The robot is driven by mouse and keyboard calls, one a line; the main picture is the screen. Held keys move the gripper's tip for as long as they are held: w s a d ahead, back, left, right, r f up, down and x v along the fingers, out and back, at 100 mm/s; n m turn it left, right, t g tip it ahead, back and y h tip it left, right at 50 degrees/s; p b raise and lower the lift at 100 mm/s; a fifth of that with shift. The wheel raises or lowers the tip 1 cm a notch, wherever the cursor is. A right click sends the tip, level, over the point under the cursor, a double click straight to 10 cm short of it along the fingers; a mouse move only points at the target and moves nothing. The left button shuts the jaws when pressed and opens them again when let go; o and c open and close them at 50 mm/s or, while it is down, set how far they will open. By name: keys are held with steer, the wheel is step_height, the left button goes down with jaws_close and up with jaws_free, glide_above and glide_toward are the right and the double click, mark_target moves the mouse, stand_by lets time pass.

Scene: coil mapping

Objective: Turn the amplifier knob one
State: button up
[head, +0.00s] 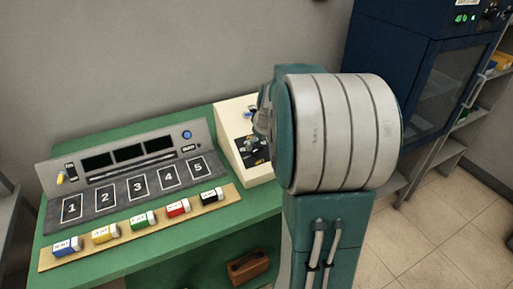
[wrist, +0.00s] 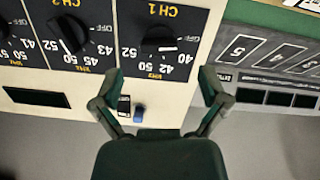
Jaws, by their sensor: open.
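The amplifier (wrist: 190,70) is a cream box with black dial plates, shown upside down in the wrist view. The CH 1 knob (wrist: 158,41), black with a pale mark, sits on its dial plate at upper middle. The CH 2 knob (wrist: 69,34) is to its left. My gripper (wrist: 161,82) is open and empty, its two fingers apart below the CH 1 dial in the picture. In the head view the amplifier (head: 231,118) stands at the right end of the green table, partly hidden by my arm.
A grey console (head: 128,150) with numbered squares stands left of the amplifier on the green table (head: 228,205). Several coloured blocks lie on a wooden strip (head: 225,204) before it. A dark blue cabinet (head: 395,60) stands at the right.

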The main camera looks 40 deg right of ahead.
mark_target(258, 149)
steer(key=x, duration=0.4)
steer(key=shift+w+d+f, duration=0.1)
steer(key=shift+f, duration=0.1)
steer(key=c, duration=1.2)
